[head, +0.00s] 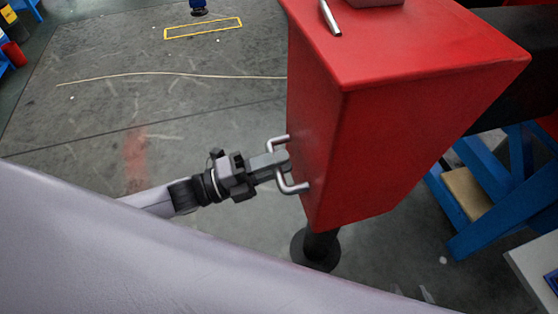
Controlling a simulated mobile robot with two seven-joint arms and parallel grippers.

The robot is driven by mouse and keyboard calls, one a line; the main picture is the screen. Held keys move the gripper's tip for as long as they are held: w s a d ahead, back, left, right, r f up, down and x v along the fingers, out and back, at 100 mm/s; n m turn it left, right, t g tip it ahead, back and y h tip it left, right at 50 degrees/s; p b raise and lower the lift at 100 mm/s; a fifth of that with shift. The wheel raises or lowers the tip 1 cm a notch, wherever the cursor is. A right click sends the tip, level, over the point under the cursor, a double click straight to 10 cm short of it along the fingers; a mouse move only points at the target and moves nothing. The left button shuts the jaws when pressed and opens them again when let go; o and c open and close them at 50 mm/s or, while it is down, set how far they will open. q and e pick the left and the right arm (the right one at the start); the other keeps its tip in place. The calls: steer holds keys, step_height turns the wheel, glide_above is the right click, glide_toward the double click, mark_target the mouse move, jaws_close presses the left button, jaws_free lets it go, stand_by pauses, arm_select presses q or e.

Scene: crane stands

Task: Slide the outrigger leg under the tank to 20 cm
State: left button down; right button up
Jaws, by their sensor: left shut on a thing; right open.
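A large red box-shaped tank (400,120) fills the upper right of the head view. A grey U-shaped handle (292,187) sticks out from its left side. My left gripper (278,162) reaches in from the left and is shut on this handle. Below the tank, a dark leg with a round foot (316,252) stands near the floor; whether the foot touches the floor cannot be told. The upper part of the leg is hidden by the tank. My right gripper is not in view.
A blue stand (500,190) with a wooden block (467,193) is to the right of the tank. A metal rod (330,17) lies on the tank's top. A yellow floor frame (203,28) is farther back. Floor left of the tank is mostly clear.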

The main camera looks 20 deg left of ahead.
arm_select(q)
steer(key=shift+r+v, duration=0.2)
steer(key=shift+v, duration=0.95)
steer(key=c, duration=1.3)
jaws_free()
steer(key=shift+o, duration=1)
steer(key=shift+w+d, duration=0.1)
steer(key=shift+d, duration=0.05)
steer(key=b+v, duration=0.1)
steer(key=v, duration=0.6)
